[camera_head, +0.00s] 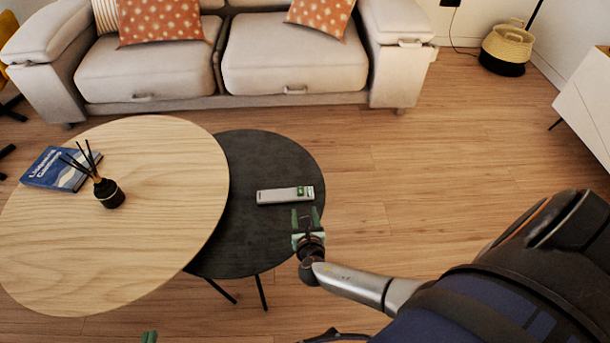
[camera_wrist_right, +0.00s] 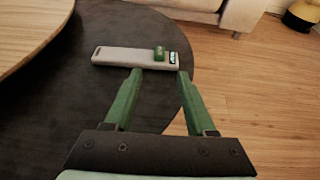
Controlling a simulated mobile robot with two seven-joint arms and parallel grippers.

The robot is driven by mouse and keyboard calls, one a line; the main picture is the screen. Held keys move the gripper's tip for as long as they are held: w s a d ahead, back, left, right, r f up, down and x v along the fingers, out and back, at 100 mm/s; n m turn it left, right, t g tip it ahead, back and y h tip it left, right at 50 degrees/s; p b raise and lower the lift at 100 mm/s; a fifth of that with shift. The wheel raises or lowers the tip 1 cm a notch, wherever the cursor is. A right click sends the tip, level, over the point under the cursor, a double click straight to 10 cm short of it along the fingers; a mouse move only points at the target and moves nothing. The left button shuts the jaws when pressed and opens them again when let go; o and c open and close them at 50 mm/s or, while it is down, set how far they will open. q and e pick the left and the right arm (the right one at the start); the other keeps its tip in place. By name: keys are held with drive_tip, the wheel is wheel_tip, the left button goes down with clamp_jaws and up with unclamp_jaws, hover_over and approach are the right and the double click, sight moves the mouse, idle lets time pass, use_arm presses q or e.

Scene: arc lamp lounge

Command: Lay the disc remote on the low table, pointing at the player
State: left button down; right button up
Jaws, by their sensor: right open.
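The disc remote (camera_head: 285,195) is a slim light grey bar with a green patch and a small display near its right end. It lies flat on the dark round low table (camera_head: 255,158), running left to right, and also shows in the right wrist view (camera_wrist_right: 122,56). My right gripper (camera_head: 304,219) is open and empty, just on the near side of the remote's right end. In the right wrist view its two green fingers (camera_wrist_right: 159,75) point at the remote's near edge; I cannot tell if they touch it. Only a green tip of my left gripper (camera_head: 149,337) shows. No player is recognisable.
A higher pale wooden round table (camera_head: 150,240) overlaps the dark table's left side. It holds a blue book (camera_head: 50,170) and a reed diffuser (camera_head: 108,193). A sofa (camera_head: 295,60) stands behind, a white cabinet (camera_head: 590,105) at right. The floor between is clear.

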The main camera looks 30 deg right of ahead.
drive_tip(key=shift+s+a+r, duration=0.1)
drive_tip(key=shift+s+a, duration=0.05)
drive_tip(key=shift+s, duration=0.15)
drive_tip(key=s+a+m+g+y, duration=0.3)
drive_tip(key=s+a+m+y, duration=0.2)
drive_tip(key=s+a+m, duration=0.7)
wheel_tip(320, 180, up, 12)
drive_tip(key=s+a+m+t+y, duration=0.1)
drive_tip(key=m+y, duration=0.3)
drive_tip(key=m, duration=1.1)
drive_tip(key=shift+s+a+t+y, duration=0.3)
drive_tip(key=shift+s+a+t, duration=0.1)
drive_tip(key=shift+s+a, duration=0.25)
drive_tip(key=shift+w, duration=0.1)
